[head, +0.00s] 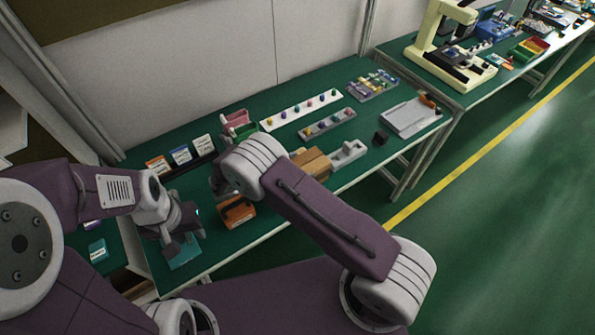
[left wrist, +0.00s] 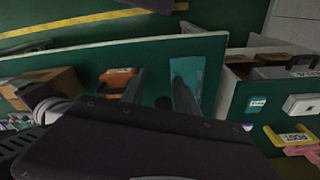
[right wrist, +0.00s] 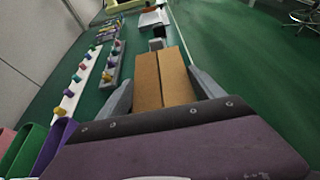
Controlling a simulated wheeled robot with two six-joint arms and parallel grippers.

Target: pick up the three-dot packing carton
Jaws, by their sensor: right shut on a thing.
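A brown packing carton (head: 313,163) shows in the head view just past my right forearm, which hides part of it. In the right wrist view the carton (right wrist: 150,80) lies between the two fingers of my right gripper (right wrist: 161,82), which is shut on it. I can make out no dots on its visible faces. Whether it is clear of the bench I cannot tell. My left gripper (head: 181,243) is open above a teal flat item (head: 186,254) near the bench's front edge. The left wrist view shows its fingers (left wrist: 160,82) apart and empty, with the teal item (left wrist: 206,75) beyond.
An orange box (head: 237,211) stands between my arms on the green bench. A light grey holder (head: 348,154) sits just right of the carton. Behind are a white peg strip (head: 300,109), a grey peg tray (head: 328,123) and labelled boxes (head: 181,155). A white-grey tray (head: 411,117) lies farther right.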

